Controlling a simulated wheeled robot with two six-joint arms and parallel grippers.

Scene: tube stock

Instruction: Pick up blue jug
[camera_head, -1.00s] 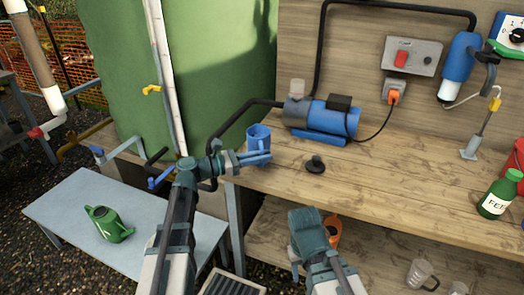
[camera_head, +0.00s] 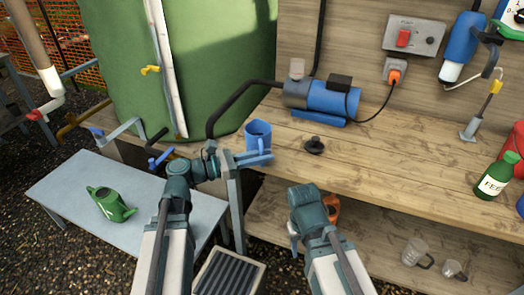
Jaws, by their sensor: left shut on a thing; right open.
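The blue jug (camera_head: 257,133) stands upright near the left end of the wooden bench, in front of the blue pump. My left gripper (camera_head: 256,158) reaches in from the left at the jug's lower part and is shut on it. The gripper's fingers cover part of the jug's lower side. I cannot tell whether the jug's base touches the bench. My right gripper (camera_head: 298,240) is low in front of the bench edge, open, with its fingers mostly hidden by its own wrist.
The wooden bench (camera_head: 400,180) carries a blue pump (camera_head: 333,99), a black knob-like part (camera_head: 314,146) and a green bottle (camera_head: 495,176). Clear jugs (camera_head: 415,251) and an orange object (camera_head: 332,208) are on the lower shelf. A green watering can (camera_head: 111,204) stands on the grey table (camera_head: 65,190).

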